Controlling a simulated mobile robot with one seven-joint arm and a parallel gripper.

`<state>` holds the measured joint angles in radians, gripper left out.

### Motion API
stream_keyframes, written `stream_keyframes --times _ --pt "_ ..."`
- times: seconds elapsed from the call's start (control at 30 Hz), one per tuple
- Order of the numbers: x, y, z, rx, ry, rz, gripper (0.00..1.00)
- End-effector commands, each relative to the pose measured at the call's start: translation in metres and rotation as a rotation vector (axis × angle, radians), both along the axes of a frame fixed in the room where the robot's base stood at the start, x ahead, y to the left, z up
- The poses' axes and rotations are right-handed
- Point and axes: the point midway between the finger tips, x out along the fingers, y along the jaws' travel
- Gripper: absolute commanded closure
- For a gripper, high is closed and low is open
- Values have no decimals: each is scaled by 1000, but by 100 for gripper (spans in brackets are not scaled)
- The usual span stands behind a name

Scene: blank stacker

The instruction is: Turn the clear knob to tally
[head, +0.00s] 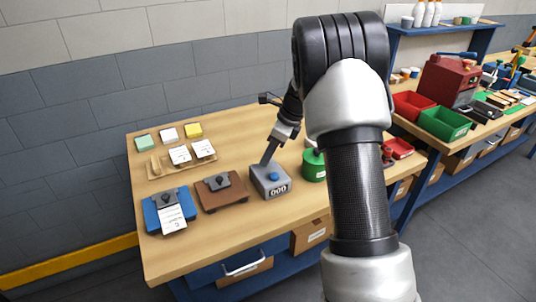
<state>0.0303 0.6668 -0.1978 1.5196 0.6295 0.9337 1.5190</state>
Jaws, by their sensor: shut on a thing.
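A grey counter box (276,188) stands near the front edge of the wooden table, with a blue button (273,176) on top and a dial on its front face that reads 000. My gripper (266,161) comes down from the upper right onto the back left of the box's top. Its fingers are shut at that spot, where the clear knob would be. The knob itself is too small or too covered by the fingers to make out, and so is its angle.
A brown press (221,196) and a blue clipboard-like stand with paper (168,211) are left of the box. A green round container (313,170) is close on its right, partly behind my arm. Pads and cards lie behind; bare wood (232,145) is between.

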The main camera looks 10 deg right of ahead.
Motion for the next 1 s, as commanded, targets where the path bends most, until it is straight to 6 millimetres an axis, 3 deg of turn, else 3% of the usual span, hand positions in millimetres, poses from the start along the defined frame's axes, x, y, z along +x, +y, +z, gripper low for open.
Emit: stream_keyframes --times 0.37,1.0 --pt "3 -2 4 1 2 220 100" --pt "9 -1 3 0 0 830 100"
